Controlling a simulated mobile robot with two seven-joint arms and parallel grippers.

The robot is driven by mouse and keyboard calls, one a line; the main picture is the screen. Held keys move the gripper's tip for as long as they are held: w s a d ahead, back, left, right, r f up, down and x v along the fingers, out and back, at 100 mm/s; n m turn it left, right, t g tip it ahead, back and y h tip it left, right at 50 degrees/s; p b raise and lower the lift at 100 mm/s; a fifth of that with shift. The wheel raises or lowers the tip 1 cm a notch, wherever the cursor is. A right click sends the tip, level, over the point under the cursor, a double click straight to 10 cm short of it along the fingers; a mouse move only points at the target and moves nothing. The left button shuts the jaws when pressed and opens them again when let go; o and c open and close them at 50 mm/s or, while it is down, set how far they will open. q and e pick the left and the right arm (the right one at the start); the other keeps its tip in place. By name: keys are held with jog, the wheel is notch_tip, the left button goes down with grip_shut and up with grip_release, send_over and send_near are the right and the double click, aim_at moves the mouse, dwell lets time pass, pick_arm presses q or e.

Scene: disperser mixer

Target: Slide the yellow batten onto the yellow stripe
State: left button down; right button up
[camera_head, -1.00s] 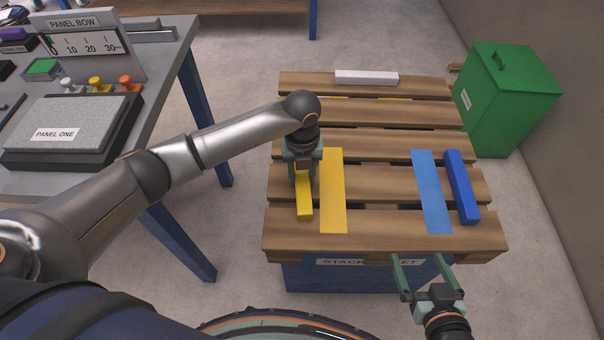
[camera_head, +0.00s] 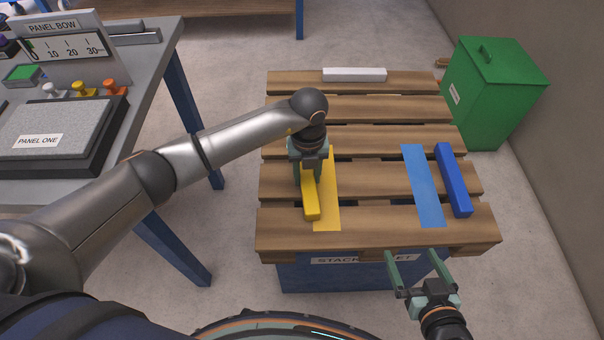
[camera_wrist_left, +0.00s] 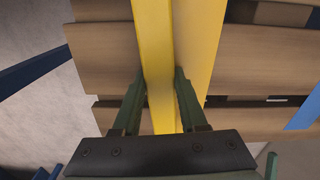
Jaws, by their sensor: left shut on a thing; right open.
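The yellow batten (camera_head: 310,200) lies on the slatted wooden pallet top, lengthwise along the yellow stripe (camera_head: 328,205). It covers the left part of the stripe, and the stripe's right part shows beside it. My left gripper (camera_head: 308,178) is shut on the batten from above. In the left wrist view the batten (camera_wrist_left: 153,50) runs between the two fingers (camera_wrist_left: 160,95), with the stripe (camera_wrist_left: 196,45) along its right side. My right gripper (camera_head: 420,268) is open and empty in front of the pallet's near edge.
A blue stripe (camera_head: 424,190) and a blue batten (camera_head: 453,180) lie on the right of the pallet (camera_head: 375,228). A white bar (camera_head: 354,75) lies at the back. A green bin (camera_head: 492,95) stands at the right, and a grey table (camera_head: 150,75) at the left.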

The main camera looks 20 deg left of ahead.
aim_at(324, 184)
pick_arm(q)
jog(key=shift+w+d+b, duration=0.2)
jog(key=shift+d+b, duration=0.15)
jog(key=shift+d, duration=0.65)
jog(key=shift+w+d+b, duration=0.15)
jog(key=shift+d+b, duration=0.2)
jog(key=shift+d, duration=0.6)
jog(key=shift+c, duration=1.8)
grip_release()
notch_tip(324, 184, up, 13)
jog(key=p, duration=0.2)
jog(key=shift+f+p, duration=0.2)
jog(key=shift+p, duration=0.15)
